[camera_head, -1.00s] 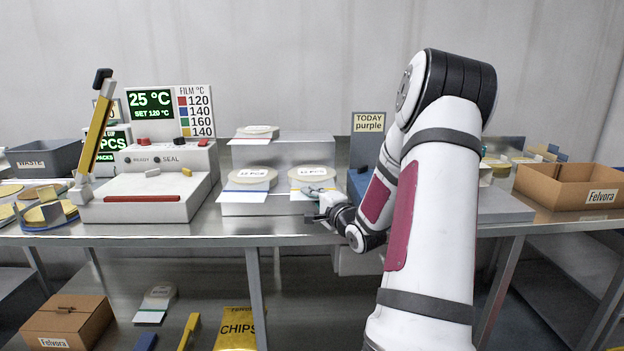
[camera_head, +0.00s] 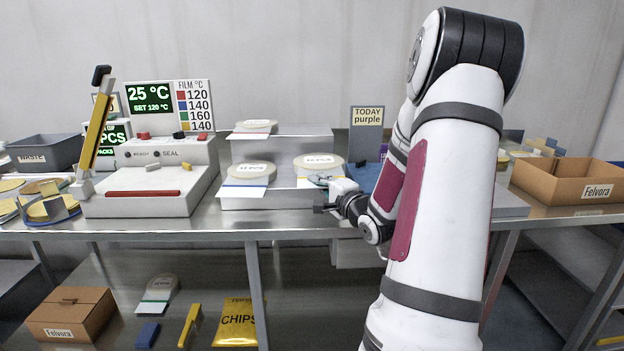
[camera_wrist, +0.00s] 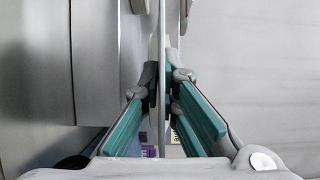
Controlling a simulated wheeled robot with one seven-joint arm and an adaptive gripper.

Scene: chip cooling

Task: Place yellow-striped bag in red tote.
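No bag with clear yellow stripes and no red tote can be made out. A yellow bag marked CHIPS (camera_head: 236,323) lies on the lower shelf, below the table's front edge. My gripper (camera_head: 322,208) is low over the metal table, in front of the grey stepped stand, pointing left. In the wrist view, the teal-padded fingers of my gripper (camera_wrist: 161,80) come close together at their tips. A thin pale strip runs between them; I cannot tell whether it is held or lies behind.
The sealing machine (camera_head: 150,205) stands left on the table (camera_head: 290,224). The stepped stand (camera_head: 280,145) bears round discs. A grey WASTE bin (camera_head: 45,153) is far left. An open Felvora carton (camera_head: 565,183) is far right; a closed one (camera_head: 70,318) is on the lower shelf.

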